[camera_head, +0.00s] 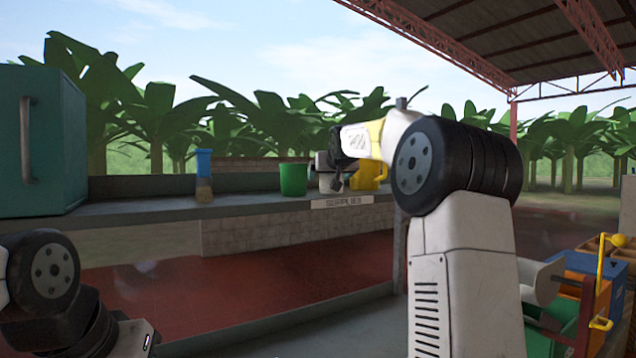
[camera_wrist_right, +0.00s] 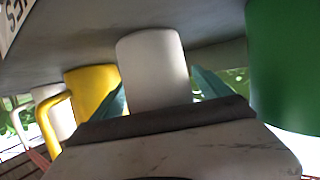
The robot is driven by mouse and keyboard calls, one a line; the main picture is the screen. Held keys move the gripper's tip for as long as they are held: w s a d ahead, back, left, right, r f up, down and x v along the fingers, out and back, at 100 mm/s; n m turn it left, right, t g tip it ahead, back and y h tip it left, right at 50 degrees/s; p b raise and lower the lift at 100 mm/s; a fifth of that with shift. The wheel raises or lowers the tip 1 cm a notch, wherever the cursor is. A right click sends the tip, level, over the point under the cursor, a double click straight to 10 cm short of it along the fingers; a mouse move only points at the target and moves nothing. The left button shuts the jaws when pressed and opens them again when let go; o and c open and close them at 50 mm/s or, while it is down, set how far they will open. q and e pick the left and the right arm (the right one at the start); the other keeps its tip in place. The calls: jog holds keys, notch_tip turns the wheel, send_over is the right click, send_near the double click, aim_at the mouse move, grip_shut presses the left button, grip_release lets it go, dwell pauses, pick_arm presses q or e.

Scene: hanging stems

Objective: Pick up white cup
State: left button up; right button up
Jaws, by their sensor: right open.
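The white cup (camera_wrist_right: 153,65) is in the middle of the right wrist view, which shows the shelf upside down. My right gripper (camera_wrist_right: 162,90) is open, with a teal fingertip showing on each side of the cup. I cannot tell whether the fingers touch it. In the head view my right gripper (camera_head: 333,172) is at the shelf between the green cup and the yellow mug, and the white cup is mostly hidden by it. My left arm shows at the lower left of the head view, but its gripper is out of sight.
A green cup (camera_head: 293,180) and a yellow mug (camera_head: 368,176) stand close on either side. A blue-handled brush (camera_head: 204,178) and a teal cabinet (camera_head: 42,140) are farther left on the grey shelf (camera_head: 245,202). Crates (camera_head: 590,268) stand at lower right.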

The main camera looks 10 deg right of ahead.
jog(key=shift+c, duration=0.4)
jog(key=c, duration=1.3)
jog(key=shift+r, duration=0.1)
